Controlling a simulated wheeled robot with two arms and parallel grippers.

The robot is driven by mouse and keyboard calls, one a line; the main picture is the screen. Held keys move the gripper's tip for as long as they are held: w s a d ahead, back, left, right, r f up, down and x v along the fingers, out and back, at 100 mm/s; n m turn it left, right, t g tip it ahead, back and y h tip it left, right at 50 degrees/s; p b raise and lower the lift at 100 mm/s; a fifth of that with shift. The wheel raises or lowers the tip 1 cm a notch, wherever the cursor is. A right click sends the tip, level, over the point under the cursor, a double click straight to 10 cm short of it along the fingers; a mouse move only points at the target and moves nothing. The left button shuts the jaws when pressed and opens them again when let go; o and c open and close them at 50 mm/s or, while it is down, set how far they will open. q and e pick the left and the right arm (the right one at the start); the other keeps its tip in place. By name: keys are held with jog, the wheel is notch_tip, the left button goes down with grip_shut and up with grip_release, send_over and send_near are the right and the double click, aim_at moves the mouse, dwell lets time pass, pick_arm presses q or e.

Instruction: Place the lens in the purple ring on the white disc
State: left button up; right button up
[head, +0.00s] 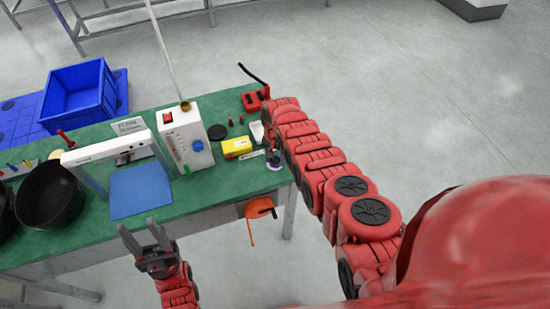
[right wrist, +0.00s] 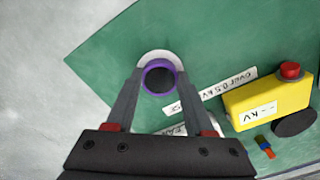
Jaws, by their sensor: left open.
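The lens in the purple ring (right wrist: 159,77) shows as a dark round face with a purple rim, between the fingertips of my right gripper (right wrist: 160,74). The fingers meet the ring on both sides. The white disc (right wrist: 157,54) shows as a pale arc behind the ring; the rest is covered. I cannot tell whether ring and disc touch. In the head view the white disc (head: 275,167) is near the green table's right end, with my right gripper (head: 272,155) over it. My left gripper (head: 137,225) is open and empty at the table's front edge.
The green table (head: 215,200) carries a yellow box with a red button (right wrist: 270,100), white labels, a white power unit (head: 186,138), a blue mat (head: 140,190) under a white frame, and black bowls (head: 50,195). An orange reel (head: 260,208) hangs at the front edge.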

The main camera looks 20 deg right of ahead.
jog(key=o, duration=0.4)
jog(key=shift+o, duration=0.2)
